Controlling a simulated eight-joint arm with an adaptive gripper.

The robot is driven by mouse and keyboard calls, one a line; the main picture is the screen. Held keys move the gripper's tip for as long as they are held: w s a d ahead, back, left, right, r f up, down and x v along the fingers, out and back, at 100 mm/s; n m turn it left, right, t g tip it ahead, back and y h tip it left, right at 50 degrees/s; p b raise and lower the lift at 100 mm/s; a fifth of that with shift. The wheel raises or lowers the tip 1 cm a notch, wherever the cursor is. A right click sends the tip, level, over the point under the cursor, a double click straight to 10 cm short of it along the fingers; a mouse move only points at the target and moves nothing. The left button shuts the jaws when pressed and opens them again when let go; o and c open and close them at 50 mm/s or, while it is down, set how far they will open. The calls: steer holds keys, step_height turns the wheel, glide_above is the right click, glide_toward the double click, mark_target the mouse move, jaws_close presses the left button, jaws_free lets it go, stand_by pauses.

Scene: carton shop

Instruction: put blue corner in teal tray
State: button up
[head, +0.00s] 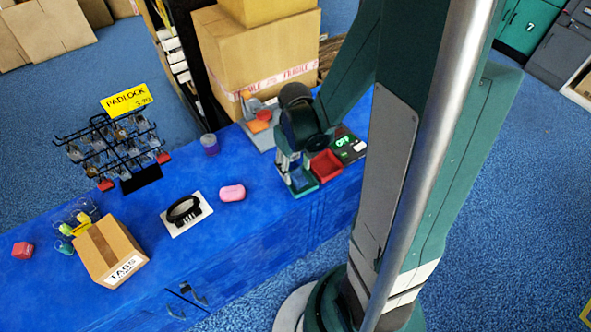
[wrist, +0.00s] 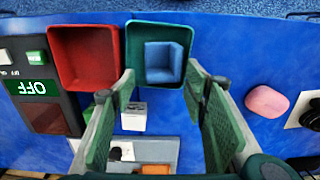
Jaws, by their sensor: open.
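The blue corner (wrist: 165,62) is a blue angled piece lying inside the teal tray (wrist: 136,45), on its floor, in the wrist view. The tray is small, square and open-topped. In the head view the tray (head: 304,190) is at the right part of the blue table, partly hidden by my gripper. My gripper (wrist: 160,80) is open, its two green pads spread at the tray's near side with the blue corner in line between them. Nothing is held. In the head view my gripper (head: 287,168) is low over the tray area.
A red tray (wrist: 84,57) stands beside the teal one. A device marked OFF (wrist: 40,88), a small white block (wrist: 133,117) and a grey stand (wrist: 163,155) are close by. A pink rounded object (head: 232,192), tags carton (head: 108,250) and padlock rack (head: 112,148) are further left.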

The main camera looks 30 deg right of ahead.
step_height(320, 180, up, 10)
steer(key=p, duration=0.2)
steer(key=shift+f+p, duration=0.25)
steer(key=shift+p, duration=0.05)
stand_by(0.8)
steer(key=s+a+r+t, duration=0.2)
steer(key=a+r, duration=0.4)
steer(key=r, duration=0.4)
steer(key=s+a+r+t, duration=0.2)
steer(key=a+r+t, duration=0.3)
steer(key=r, duration=0.5)
steer(key=shift+a, duration=0.4)
steer(key=shift+s, duration=0.1)
